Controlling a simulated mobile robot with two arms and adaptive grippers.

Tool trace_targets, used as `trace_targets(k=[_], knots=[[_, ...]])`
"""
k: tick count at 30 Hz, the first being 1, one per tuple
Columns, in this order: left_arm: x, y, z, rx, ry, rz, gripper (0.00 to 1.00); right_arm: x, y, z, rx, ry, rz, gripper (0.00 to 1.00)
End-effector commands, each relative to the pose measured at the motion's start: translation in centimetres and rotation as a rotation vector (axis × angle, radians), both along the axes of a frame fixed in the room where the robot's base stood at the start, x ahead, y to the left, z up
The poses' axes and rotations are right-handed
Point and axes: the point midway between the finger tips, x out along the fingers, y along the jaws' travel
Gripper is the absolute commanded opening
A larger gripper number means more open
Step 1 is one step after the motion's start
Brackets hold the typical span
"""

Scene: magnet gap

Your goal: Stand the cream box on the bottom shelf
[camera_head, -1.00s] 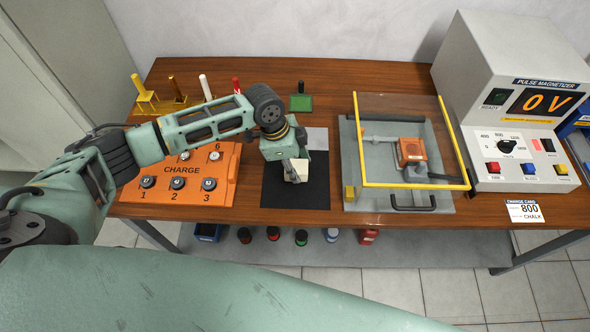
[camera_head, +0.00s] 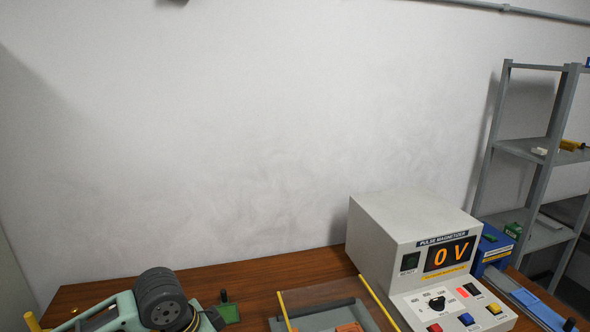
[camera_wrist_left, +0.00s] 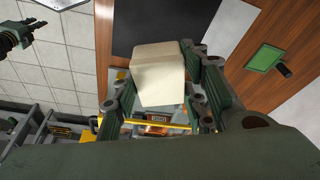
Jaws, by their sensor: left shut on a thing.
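The cream box (camera_wrist_left: 158,75) is between the fingers of my left gripper (camera_wrist_left: 160,95) in the left wrist view. The gripper is shut on it, with a black mat beyond. In the head view only a wheel-like joint of my left arm shows at the bottom left; the gripper and box are out of frame. A grey shelf rack (camera_head: 543,152) stands at the right of the head view. Its lower part is cut off, so I cannot tell where its bottom shelf is. A dark fingered shape at the left wrist view's edge appears to be my right gripper (camera_wrist_left: 15,36); its state is unclear.
The pulse magnetizer (camera_head: 410,240), reading 0 V, stands on the wooden table (camera_head: 250,277), with a blue box (camera_head: 492,247) between it and the rack. A green block (camera_head: 227,312) sits near my arm. Small items lie on the rack's visible shelves.

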Motion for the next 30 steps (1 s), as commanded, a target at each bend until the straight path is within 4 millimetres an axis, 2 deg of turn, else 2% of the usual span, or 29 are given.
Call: trace_targets(k=[3, 9, 15, 21, 30], knots=[[-0.8, 0.5, 2.3, 0.000, -0.007, 0.187, 0.11, 0.0, 0.0, -0.2, 0.000, 0.000, 0.000, 0.00], [-2.3, 1.5, 5.6, -0.001, -0.007, 0.516, 0.11, 0.0, 0.0, -0.5, 0.000, 0.000, 0.000, 0.00], [-3.6, 2.6, 7.9, -0.001, -0.003, 0.774, 0.11, 0.0, 0.0, -0.6, 0.000, 0.000, 0.000, 0.00], [-4.1, 3.1, 8.8, -0.001, -0.002, 0.891, 0.11, 0.0, -0.1, -0.7, -0.001, 0.000, 0.000, 0.00], [-4.2, 3.1, 8.8, -0.001, 0.002, 0.904, 0.11, 0.0, -0.2, -0.6, -0.002, 0.000, 0.001, 0.00]])
